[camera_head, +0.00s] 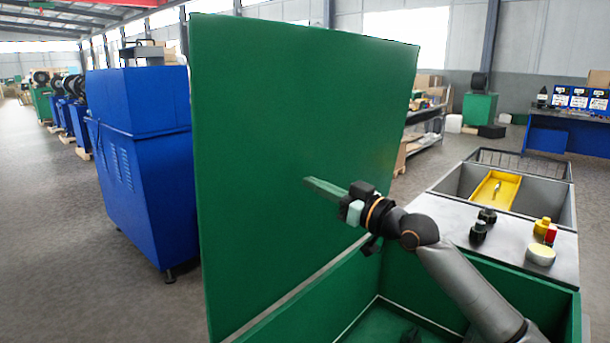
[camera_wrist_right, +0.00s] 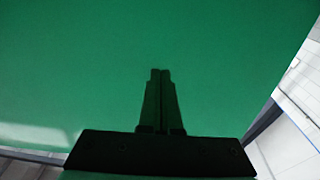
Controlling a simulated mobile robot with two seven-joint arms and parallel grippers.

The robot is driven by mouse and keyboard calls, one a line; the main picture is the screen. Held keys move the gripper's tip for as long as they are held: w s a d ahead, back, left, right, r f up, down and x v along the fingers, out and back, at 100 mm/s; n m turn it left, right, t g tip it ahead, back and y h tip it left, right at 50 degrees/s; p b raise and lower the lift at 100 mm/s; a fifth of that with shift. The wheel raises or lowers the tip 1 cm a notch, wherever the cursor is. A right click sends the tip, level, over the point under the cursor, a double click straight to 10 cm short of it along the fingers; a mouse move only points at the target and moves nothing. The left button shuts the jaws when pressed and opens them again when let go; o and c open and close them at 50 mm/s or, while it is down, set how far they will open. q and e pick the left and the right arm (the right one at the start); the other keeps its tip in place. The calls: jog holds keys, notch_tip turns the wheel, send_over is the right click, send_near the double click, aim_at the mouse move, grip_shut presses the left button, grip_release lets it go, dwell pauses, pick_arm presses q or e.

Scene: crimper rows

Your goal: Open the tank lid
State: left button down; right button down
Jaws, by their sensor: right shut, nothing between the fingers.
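The tank lid (camera_head: 290,130) is a large green panel standing upright, raised off the green tank (camera_head: 480,262), whose open inside shows below it. My right gripper (camera_head: 308,182) is shut and empty, with its fingers in front of the lid's face. In the right wrist view the lid (camera_wrist_right: 90,60) fills most of the picture, and the shut fingers (camera_wrist_right: 160,72) point at it. I cannot tell whether the fingertips touch the lid. My left gripper is not in view.
A grey worktop (camera_head: 510,242) with black fittings, a white round part (camera_head: 540,255) and a yellow-red part lies right of the tank. Behind it is a bin with a yellow tray (camera_head: 482,190). A blue machine (camera_head: 140,150) stands left of the lid. Floor is clear at far left.

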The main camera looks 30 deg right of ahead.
aim_at(294, 173)
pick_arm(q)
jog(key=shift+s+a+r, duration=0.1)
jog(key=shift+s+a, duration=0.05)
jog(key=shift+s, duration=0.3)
pick_arm(e)
jog(key=shift+x, duration=1.6)
pick_arm(q)
jog(key=shift+p, duration=0.3)
